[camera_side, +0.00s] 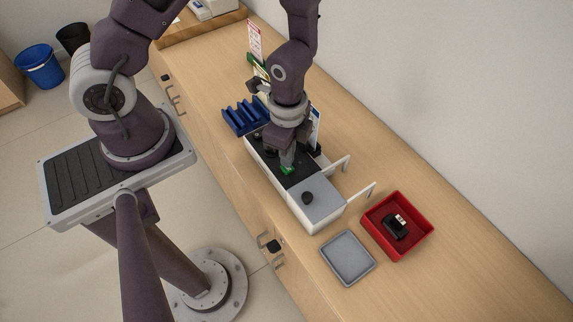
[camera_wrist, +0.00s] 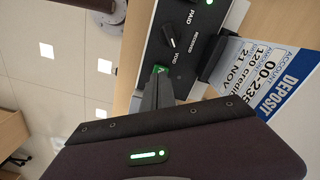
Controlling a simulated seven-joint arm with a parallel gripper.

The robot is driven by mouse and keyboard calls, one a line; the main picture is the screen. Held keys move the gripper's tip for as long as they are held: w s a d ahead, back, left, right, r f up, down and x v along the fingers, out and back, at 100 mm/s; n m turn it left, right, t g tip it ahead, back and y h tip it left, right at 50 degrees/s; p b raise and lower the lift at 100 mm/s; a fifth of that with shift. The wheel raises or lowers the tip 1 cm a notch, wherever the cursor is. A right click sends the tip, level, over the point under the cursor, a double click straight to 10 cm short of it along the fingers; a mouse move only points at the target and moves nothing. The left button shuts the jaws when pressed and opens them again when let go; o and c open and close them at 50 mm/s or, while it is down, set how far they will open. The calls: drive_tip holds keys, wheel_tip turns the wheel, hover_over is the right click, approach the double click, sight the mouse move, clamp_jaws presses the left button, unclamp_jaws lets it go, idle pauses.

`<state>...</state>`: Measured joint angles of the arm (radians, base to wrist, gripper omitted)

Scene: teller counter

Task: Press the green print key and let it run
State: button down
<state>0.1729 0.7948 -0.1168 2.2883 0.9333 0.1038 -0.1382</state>
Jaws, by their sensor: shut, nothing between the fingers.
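The green print key (camera_side: 287,170) is on the black top of a white-sided machine (camera_side: 322,211). In the wrist view the key (camera_wrist: 160,69) is a small green square with a pale mark, partly covered by my finger. My gripper (camera_side: 287,166) points down at the key, fingers shut and empty. In the wrist view its tip (camera_wrist: 160,76) overlaps the key's edge; I cannot tell whether it is touching or pressing it. A black knob (camera_wrist: 169,37) sits beside the key, near the words PAID and RECEIVED. A small green light (camera_wrist: 208,3) is lit on the panel.
A deposit slip (camera_wrist: 265,75) stands at the machine's side. A red tray (camera_side: 421,246) with a black item (camera_side: 395,229) and an empty grey tray (camera_side: 347,258) are to the right. A blue rack (camera_side: 240,119) stands behind left. The counter's far right is clear.

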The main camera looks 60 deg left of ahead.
drive_tip(key=shift+f, duration=1)
idle(0.4)
drive_tip(key=shift+r, duration=0.1)
wheel_tip(320, 180, up, 9)
idle(0.8)
drive_tip(key=a+r+n+t+y, duration=0.2)
drive_tip(key=a+r+n, duration=0.15)
drive_tip(key=r, duration=0.45)
drive_tip(key=s+r+n+t+h, duration=0.1)
drive_tip(key=s+r+n, duration=0.3)
drive_tip(key=r, duration=0.3)
drive_tip(key=s+a+r+n+t+h, duration=0.1)
drive_tip(key=s+r+n+t, duration=0.1)
drive_tip(key=s+r+n, duration=0.2)
wheel_tip(320, 180, up, 4)
drive_tip(key=shift+s+a+f+t, duration=0.15)
drive_tip(key=shift+s+t, duration=0.15)
drive_tip(key=shift+s, duration=0.75)
